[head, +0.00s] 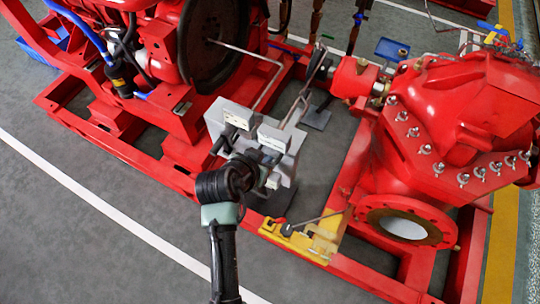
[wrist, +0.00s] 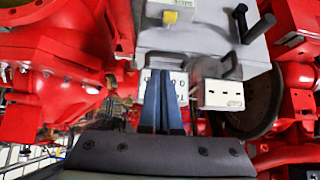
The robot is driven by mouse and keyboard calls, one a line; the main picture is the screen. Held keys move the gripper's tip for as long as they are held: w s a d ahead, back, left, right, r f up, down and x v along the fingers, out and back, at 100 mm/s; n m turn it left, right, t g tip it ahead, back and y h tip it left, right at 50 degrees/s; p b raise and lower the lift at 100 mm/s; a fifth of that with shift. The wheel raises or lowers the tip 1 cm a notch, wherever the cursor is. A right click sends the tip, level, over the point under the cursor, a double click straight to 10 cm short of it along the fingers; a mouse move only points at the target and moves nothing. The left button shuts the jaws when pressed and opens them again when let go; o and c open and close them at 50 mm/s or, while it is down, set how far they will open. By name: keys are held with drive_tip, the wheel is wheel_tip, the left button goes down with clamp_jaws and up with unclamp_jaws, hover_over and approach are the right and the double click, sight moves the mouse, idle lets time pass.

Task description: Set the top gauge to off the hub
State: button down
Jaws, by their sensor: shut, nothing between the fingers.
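A grey panel (head: 236,112) stands between the red engine and the red pump, with white-faced boxes (head: 238,121) on it. I cannot tell for sure which is the top gauge. In the wrist view, my gripper (wrist: 163,80) is shut and empty, its fingers in front of a white face with dark marks (wrist: 182,88), partly hidden. A white slotted face (wrist: 222,94) is just right of it. Contact is unclear. In the head view, a thin bent rod (head: 250,53) reaches the dark flywheel's hub (head: 213,42). Another linkage meets the shaft coupling (head: 320,65).
A black handle (wrist: 258,28) sticks out of the panel, with a yellow knob (wrist: 170,17) to its left. The red pump (head: 460,110) is on the right and the red base frame (head: 110,145) surrounds the fixture. Grey floor (head: 60,230) is clear at lower left.

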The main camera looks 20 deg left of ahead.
drive_tip(key=shift+b+x, duration=0.35)
drive_tip(key=shift+x, duration=1.9)
drive_tip(key=s+p, duration=0.2)
drive_tip(key=s, duration=0.3)
drive_tip(key=shift+s, duration=0.1)
drive_tip(key=shift+p, duration=0.35)
